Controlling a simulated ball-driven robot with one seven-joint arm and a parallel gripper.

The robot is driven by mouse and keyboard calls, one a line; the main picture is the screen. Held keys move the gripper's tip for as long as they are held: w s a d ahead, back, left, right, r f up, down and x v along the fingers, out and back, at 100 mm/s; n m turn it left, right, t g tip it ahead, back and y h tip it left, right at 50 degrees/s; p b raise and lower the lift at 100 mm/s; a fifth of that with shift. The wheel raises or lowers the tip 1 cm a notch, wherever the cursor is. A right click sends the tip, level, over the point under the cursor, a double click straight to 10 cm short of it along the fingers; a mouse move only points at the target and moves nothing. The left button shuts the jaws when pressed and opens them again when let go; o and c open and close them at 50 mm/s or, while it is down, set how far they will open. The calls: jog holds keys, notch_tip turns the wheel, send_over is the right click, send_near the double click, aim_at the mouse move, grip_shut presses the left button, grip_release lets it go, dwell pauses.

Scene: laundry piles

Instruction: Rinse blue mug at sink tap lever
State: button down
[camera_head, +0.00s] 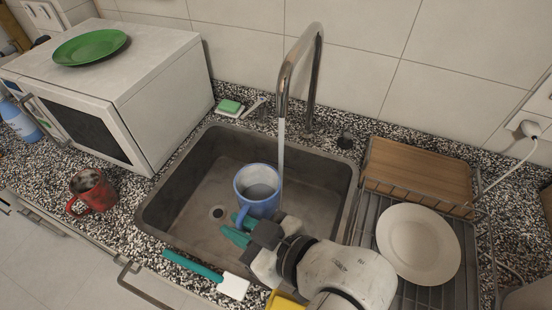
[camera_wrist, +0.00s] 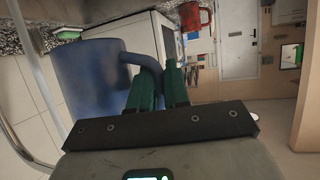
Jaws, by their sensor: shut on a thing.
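The blue mug (camera_head: 259,203) is held upright over the sink (camera_head: 190,205) in the head view, with greyish contents visible inside. The chrome tap (camera_head: 284,80) arches above it, and a pale stream of water (camera_head: 281,155) falls to the right side of the mug's rim. Whether the water lands inside cannot be told.
A red mug (camera_head: 91,190) stands on the counter at left, near the microwave (camera_head: 150,100) with a green plate (camera_head: 90,47). A teal-handled scraper (camera_head: 205,272) lies at the front edge. A drying rack with a white plate (camera_head: 418,243) stands at right.

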jog(key=s+r+p, duration=0.1)
jog(key=s+a+r+p, duration=0.1)
jog(key=s+r+p, duration=0.1)
jog(key=shift+s+a+r, duration=0.2)
jog(key=shift+s+a, duration=0.15)
jog(key=shift+a, duration=0.05)
dwell(0.9)
